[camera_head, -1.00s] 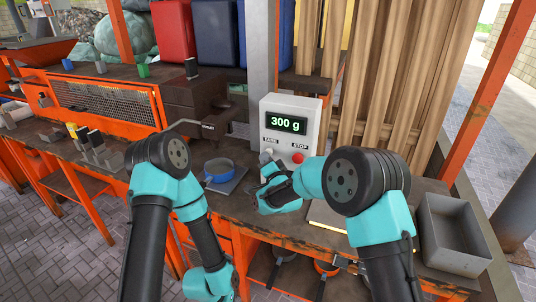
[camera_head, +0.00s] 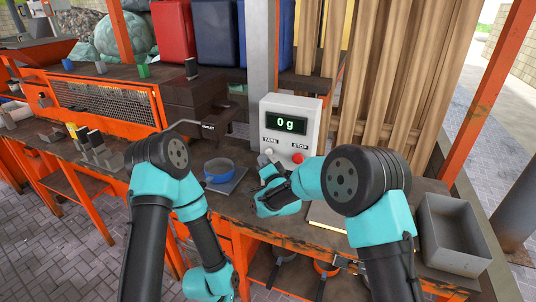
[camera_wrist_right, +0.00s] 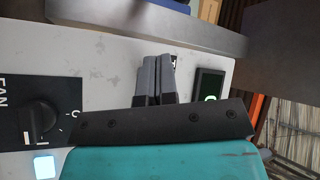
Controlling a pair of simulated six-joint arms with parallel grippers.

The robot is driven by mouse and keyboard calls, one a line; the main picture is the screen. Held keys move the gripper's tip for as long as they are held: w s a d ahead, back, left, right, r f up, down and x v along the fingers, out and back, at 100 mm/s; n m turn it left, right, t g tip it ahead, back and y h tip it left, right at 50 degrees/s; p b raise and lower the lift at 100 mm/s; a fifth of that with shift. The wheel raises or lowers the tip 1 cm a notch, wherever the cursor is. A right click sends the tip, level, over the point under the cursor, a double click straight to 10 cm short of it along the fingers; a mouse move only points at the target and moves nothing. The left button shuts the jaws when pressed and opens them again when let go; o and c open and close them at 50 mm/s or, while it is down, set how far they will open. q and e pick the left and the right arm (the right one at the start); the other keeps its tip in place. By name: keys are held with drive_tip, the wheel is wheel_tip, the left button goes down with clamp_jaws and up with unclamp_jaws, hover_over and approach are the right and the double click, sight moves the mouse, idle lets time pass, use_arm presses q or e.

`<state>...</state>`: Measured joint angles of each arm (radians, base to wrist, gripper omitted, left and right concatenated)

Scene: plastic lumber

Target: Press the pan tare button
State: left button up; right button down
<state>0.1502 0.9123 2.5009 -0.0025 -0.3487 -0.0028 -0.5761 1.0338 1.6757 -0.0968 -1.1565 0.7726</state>
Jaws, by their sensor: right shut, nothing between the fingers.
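A white control box (camera_head: 291,108) stands on the bench. Its display (camera_head: 286,125) reads 0 g. The TARE label sits at its lower left, above a pale button (camera_head: 268,151); a red STOP button (camera_head: 297,158) is on the right. My right gripper (camera_head: 265,159) is shut and empty, its tips just below the TARE button; contact cannot be told. In the right wrist view the closed fingers (camera_wrist_right: 155,80) point at the pale panel beside the display (camera_wrist_right: 208,89). A blue pan (camera_head: 219,169) sits on a grey plate left of the box. My left gripper is out of view.
In the right wrist view, a black knob (camera_wrist_right: 42,116) marked FAN and a lit button (camera_wrist_right: 44,167) are left of the fingers. A grey bin (camera_head: 454,233) stands at the bench's right end. Wooden-looking planks (camera_head: 385,90) stand behind the box.

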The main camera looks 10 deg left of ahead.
drive_tip(key=shift+s, duration=0.2)
drive_tip(key=s, duration=0.5)
drive_tip(key=shift+a, duration=0.35)
idle(0.7)
